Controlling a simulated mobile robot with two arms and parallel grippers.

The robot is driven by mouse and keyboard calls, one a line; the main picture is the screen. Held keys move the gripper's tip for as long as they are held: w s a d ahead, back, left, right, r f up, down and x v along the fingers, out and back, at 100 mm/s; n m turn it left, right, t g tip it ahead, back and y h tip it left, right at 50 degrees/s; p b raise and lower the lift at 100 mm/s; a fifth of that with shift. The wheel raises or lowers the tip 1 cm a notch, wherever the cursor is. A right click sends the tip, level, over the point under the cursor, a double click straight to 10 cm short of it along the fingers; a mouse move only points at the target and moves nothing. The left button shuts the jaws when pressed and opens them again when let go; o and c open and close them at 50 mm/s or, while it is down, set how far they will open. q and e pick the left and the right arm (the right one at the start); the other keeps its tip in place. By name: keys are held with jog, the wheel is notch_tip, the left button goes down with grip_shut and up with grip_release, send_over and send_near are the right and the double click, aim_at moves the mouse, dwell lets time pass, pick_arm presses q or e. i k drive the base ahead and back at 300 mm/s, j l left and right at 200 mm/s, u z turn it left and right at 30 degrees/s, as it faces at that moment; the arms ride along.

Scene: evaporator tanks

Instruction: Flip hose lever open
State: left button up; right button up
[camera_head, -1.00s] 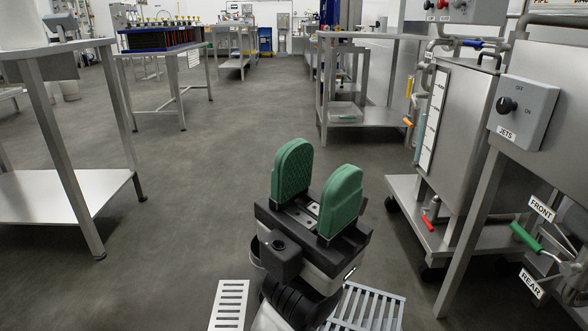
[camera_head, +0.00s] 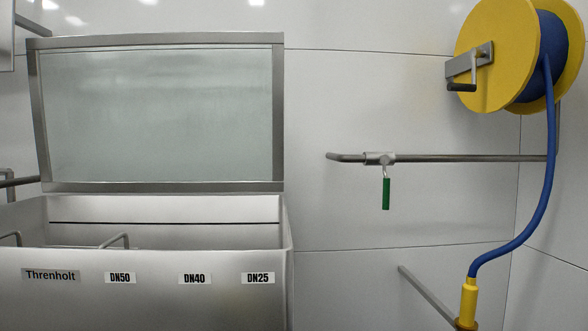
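In the head view, a lever with a green grip (camera_head: 386,194) hangs straight down from a small valve (camera_head: 380,158) on a horizontal metal pipe. The pipe (camera_head: 470,158) runs along the white wall. A blue hose (camera_head: 548,150) comes off a yellow reel (camera_head: 497,55) at the upper right. It curves down to a yellow nozzle (camera_head: 468,300) at the bottom edge. Neither of my grippers is in view now.
A steel tank (camera_head: 150,295) with a raised glass-panelled lid (camera_head: 160,115) fills the left side. It has labels such as Threnholt and DN50. A slanted metal bar (camera_head: 428,297) sticks out below the pipe. The wall area around the lever is clear.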

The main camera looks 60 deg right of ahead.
aim_at(384, 159)
jog(key=z, duration=1.45)
